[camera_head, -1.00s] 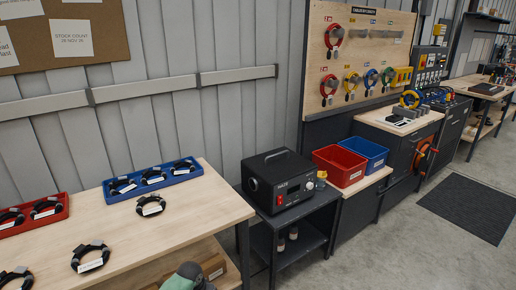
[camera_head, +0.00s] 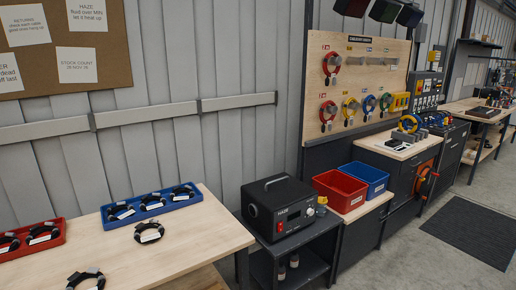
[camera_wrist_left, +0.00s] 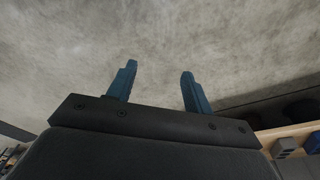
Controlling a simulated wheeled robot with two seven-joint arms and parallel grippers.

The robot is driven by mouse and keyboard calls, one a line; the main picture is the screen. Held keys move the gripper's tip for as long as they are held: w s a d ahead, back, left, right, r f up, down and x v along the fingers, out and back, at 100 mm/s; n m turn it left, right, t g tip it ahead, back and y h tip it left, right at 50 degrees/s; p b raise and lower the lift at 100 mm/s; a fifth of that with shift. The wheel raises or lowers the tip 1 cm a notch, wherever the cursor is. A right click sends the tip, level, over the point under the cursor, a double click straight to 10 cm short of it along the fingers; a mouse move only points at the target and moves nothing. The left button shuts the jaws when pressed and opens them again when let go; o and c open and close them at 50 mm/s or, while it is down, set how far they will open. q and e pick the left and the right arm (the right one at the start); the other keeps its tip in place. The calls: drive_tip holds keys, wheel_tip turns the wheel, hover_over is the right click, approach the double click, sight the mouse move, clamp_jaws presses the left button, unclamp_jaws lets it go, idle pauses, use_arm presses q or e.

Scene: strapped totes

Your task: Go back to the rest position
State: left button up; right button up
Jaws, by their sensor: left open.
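My left gripper (camera_wrist_left: 158,72) shows in the left wrist view. Its two blue fingers are apart with nothing between them. Behind them is a plain grey, blurry surface that looks like the concrete floor, and nothing touches the fingers. Neither gripper shows in the head view, and my right gripper is in no view.
A wooden table (camera_head: 200,240) at lower left bears a blue tray (camera_head: 110,226) and a red tray (camera_head: 52,250) of black coils. Loose coils lie nearby. A black HAZE machine (camera_head: 280,207), red bin (camera_head: 340,190) and blue bin (camera_head: 370,178) stand rightward.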

use_arm(q)
drive_tip(key=s, duration=0.2)
drive_tip(key=s+f, duration=0.1)
drive_tip(key=s, duration=0.1)
drive_tip(key=shift+s+a+f, duration=0.1)
drive_tip(key=shift+s+f, duration=0.1)
drive_tip(key=shift+s, duration=0.05)
idle(0.6)
